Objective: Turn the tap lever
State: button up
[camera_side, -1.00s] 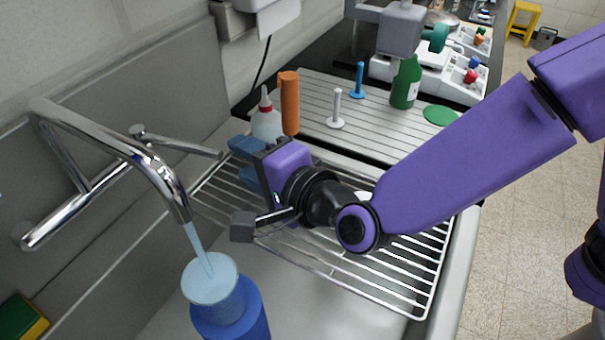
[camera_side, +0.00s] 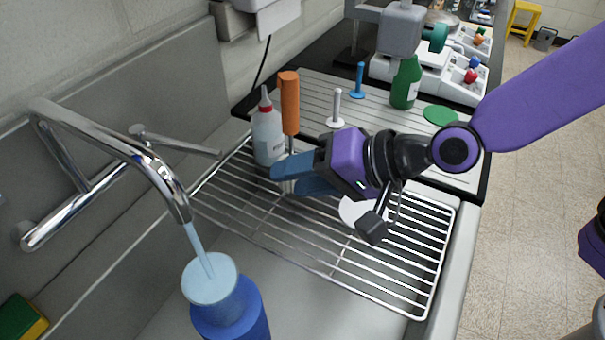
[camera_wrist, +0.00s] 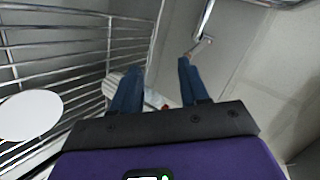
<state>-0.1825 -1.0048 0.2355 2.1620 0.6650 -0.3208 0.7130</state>
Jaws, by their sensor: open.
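The chrome tap (camera_side: 110,145) is on the wall at left in the side view. Its thin lever (camera_side: 182,146) sticks out to the right from the valve and also shows at the top of the wrist view (camera_wrist: 207,20). Pale blue water (camera_side: 199,250) runs from the spout into a blue container (camera_side: 230,312). My gripper (camera_side: 284,179), with blue fingers, is open over the wire rack, to the right of the lever's free end and apart from it. In the wrist view the gripper (camera_wrist: 160,68) has a clear gap between its fingers.
A white red-capped bottle (camera_side: 267,135) and an orange-handled tool (camera_side: 289,100) stand close to my fingers. The wire rack (camera_side: 350,268) spans the sink. A ribbed board (camera_side: 400,130) with pegs and a green bottle (camera_side: 405,85) lies behind. A sponge (camera_side: 22,318) is at lower left.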

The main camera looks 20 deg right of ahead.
aim_at(198, 147)
dwell(0.5)
jog(key=w+a+n+t+y, duration=0.1)
jog(key=w+a+n, duration=0.3)
jog(key=n, duration=0.1)
jog(key=w+a+f+n+t+y, duration=0.1)
jog(key=w+a+n+y, duration=0.1)
jog(key=w+a+n, duration=0.2)
jog(key=w+a+n+t+y, duration=0.1)
jog(key=w+a+n+y, duration=0.1)
jog(key=w+a+n, duration=0.2)
jog(key=shift+a+f+n+t, duration=0.2)
jog(key=shift+a+n, duration=0.1)
jog(key=shift+n, duration=0.55)
jog(key=shift+a+f+n+t, duration=0.2)
jog(key=shift+a+n, duration=0.1)
jog(key=shift+n, duration=0.55)
jog(key=shift+s, duration=0.1)
grip_shut()
